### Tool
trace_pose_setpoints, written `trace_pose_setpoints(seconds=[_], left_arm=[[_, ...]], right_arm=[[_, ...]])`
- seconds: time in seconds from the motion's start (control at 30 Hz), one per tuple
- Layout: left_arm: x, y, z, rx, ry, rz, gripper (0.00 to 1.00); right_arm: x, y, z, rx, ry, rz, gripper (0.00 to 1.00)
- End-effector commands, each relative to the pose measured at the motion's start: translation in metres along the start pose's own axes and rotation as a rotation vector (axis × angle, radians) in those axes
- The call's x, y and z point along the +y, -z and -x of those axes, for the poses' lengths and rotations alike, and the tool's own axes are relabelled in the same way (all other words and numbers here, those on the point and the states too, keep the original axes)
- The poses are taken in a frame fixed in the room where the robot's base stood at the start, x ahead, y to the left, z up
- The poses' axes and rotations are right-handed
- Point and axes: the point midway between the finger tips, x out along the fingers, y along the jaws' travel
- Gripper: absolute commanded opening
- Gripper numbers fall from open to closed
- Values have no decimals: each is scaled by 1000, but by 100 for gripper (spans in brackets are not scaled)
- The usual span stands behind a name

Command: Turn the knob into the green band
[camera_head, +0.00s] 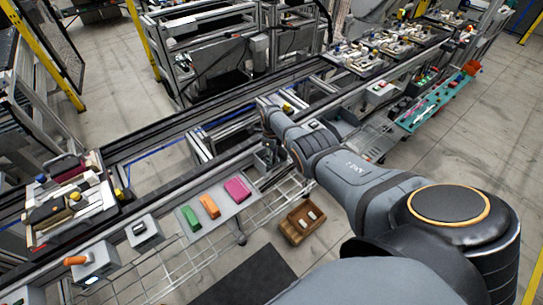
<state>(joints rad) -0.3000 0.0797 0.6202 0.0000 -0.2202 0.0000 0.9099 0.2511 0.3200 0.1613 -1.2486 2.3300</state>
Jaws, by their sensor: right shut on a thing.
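My right arm reaches in from the lower right, and its gripper (268,158) points down at the near edge of the conveyor line. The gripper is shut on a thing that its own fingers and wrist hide. I cannot make out the knob or a green band in this view; the spot under the gripper is covered. My left gripper is not in view.
Left of the gripper, a grey tray (217,222) holds a green, an orange and a pink block. Further left are a grey box with a black switch (143,231) and one with an orange handle (94,262). A brown crate (293,232) is below.

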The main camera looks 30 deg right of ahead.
Motion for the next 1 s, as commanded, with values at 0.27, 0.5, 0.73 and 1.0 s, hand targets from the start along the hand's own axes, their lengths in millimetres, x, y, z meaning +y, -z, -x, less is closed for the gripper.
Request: trace_pose_setpoints(seconds=[0.27, 0.5, 0.73, 1.0], left_arm=[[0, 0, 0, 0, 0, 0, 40], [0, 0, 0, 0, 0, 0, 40], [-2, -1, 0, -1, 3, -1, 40], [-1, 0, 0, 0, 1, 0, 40]], right_arm=[[0, 1, 0, 2, 0, 1, 40], [0, 0, 0, 1, 0, 1, 57], [0, 0, 1, 0, 0, 2, 57], [-1, 0, 25, -2, 3, 3, 57]])
